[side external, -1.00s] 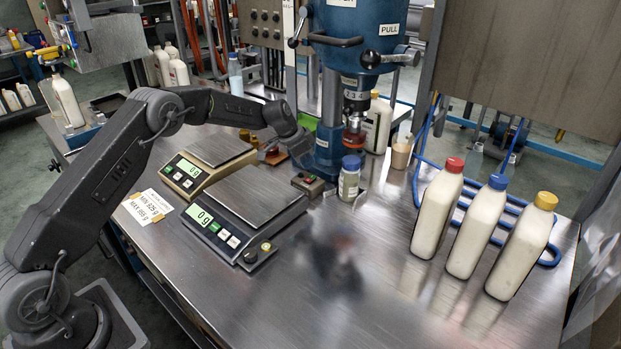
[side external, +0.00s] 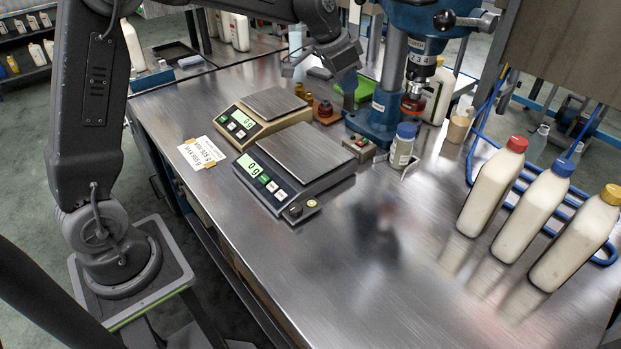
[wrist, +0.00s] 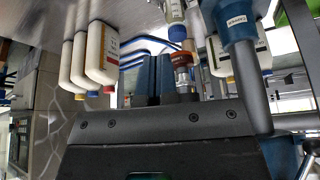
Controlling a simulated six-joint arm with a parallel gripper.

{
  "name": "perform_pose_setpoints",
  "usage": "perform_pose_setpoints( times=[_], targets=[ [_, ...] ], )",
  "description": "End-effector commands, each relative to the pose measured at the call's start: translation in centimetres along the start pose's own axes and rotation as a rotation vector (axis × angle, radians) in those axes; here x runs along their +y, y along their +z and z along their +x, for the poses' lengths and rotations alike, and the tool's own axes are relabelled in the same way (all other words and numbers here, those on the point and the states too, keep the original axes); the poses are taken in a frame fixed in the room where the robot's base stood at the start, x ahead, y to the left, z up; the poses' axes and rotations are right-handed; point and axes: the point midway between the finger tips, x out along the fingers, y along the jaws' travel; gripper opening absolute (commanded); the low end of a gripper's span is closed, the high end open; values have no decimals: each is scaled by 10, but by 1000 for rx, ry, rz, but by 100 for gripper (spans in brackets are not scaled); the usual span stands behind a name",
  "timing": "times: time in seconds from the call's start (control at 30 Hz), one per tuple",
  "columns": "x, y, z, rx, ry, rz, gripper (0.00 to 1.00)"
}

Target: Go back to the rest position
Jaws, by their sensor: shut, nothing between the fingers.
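My gripper (side external: 348,92) points down at the back of the steel table, left of the blue press column (side external: 390,82). Its fingers look closed together and hold nothing; they also show as two blue-grey fingers side by side in the wrist view (wrist: 155,80). My upper arm stands nearly upright at the left and the forearm runs along the top of the side view. A small blue-capped jar (side external: 402,152) stands in a bracket in front of the press, apart from my gripper.
Two empty scales, one beige (side external: 247,122) and one dark (side external: 272,187), read 0 g. White bottles with red (side external: 490,195), blue (side external: 532,210) and yellow (side external: 575,243) caps stand at right. A control box (side external: 358,147) sits by the press. The front table is clear.

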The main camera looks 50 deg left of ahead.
Motion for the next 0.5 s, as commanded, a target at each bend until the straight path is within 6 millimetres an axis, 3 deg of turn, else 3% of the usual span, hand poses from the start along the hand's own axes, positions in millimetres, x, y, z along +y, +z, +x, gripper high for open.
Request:
perform_pose_setpoints(
  times=[0.03, 0.2, 0.4, 0.5],
  targets=[
    [14, 10, -23, 5, -12, -14, 0],
    [55, 55, -77, 10, -46, -80, 0],
    [98, 122, -120, 24, -87, -162, 0],
    [116, 159, -132, 34, -108, -204, 0]
  ],
)
